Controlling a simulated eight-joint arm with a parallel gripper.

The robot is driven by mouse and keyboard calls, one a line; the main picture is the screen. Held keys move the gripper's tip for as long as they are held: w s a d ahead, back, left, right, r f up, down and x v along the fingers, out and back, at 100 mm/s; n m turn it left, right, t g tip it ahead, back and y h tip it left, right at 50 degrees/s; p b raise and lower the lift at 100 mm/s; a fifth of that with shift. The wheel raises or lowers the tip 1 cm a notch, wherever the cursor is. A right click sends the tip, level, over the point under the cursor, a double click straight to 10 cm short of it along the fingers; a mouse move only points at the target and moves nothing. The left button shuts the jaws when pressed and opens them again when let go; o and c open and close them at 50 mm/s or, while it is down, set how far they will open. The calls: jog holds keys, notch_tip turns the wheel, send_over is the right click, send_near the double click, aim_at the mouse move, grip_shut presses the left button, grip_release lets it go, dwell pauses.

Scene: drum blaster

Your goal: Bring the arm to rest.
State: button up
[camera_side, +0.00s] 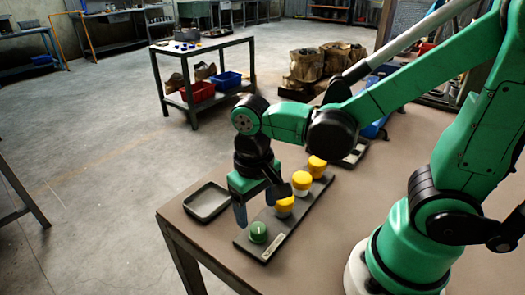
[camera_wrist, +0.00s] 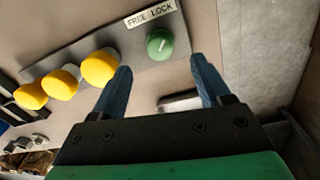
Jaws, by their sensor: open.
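My gripper (camera_side: 261,209) is open and empty, pointing down above the front of the workbench. Its two blue fingers (camera_wrist: 160,66) are spread apart in the wrist view, with nothing between them. A dark panel strip (camera_side: 272,223) lies below and beside the gripper. A green round knob (camera_side: 258,232) with a pale mark sits at the strip's near end; it also shows beyond the fingertips in the wrist view (camera_wrist: 159,44). Three yellow knobs (camera_side: 301,183) stand in a row behind it, also seen in the wrist view (camera_wrist: 99,67). The nearest one is partly hidden by the gripper in the side view.
A shallow grey tray (camera_side: 208,202) lies empty at the bench's left edge, close to the gripper. A label reading "FREE LOCK" (camera_wrist: 152,13) is on the strip near the green knob. A cart (camera_side: 203,52) with red and blue bins stands on the floor behind.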

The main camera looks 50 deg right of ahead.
jog(key=shift+r, duration=0.25)
jog(key=shift+w+d+r, duration=0.1)
jog(key=shift+d+r, duration=0.1)
jog(key=w+d+r+n+t, duration=0.2)
jog(key=d+r+t, duration=0.2)
jog(key=r+t, duration=0.2)
jog(key=shift+w+d+t, duration=0.35)
jog(key=shift+t, duration=0.25)
